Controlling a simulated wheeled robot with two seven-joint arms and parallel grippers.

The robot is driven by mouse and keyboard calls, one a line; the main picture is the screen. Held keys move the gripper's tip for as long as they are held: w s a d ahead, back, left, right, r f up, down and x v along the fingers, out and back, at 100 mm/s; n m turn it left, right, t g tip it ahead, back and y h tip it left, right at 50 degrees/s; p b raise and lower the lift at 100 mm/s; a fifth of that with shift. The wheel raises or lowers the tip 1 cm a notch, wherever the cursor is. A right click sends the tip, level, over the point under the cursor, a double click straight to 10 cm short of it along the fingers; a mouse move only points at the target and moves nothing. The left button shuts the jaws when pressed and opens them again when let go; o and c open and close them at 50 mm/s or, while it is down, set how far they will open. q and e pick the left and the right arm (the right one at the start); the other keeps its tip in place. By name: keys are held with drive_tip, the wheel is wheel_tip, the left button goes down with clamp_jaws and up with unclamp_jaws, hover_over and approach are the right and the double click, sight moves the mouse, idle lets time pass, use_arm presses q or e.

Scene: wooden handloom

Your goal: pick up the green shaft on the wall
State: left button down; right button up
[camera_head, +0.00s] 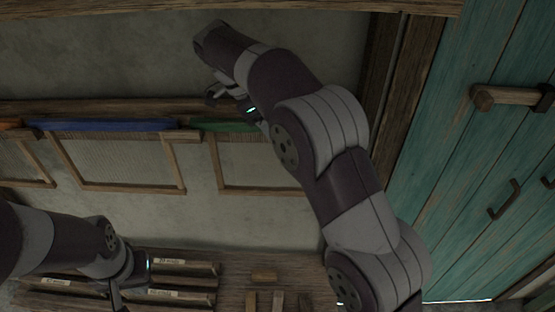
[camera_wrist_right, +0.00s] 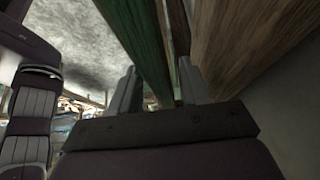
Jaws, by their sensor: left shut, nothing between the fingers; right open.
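The green shaft (camera_head: 222,126) lies along the wooden wall rail, its right part hidden behind my right arm. My right gripper (camera_head: 216,95) is at the wall just above the shaft's visible part. In the right wrist view the green shaft (camera_wrist_right: 146,45) runs between the two spread fingers of the right gripper (camera_wrist_right: 157,90); I cannot tell whether they touch it. My left gripper (camera_head: 118,292) is low at the left, shut and empty, away from the shaft, in front of the labelled shelves.
A blue shaft (camera_head: 100,125) and the end of an orange one (camera_head: 10,124) lie on the same rail (camera_head: 90,107). Wooden frames (camera_head: 120,187) hang below. Labelled shelves (camera_head: 185,281) are at the bottom. A teal door (camera_head: 450,180) with a wooden handle stands at the right.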

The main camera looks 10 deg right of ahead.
clamp_jaws()
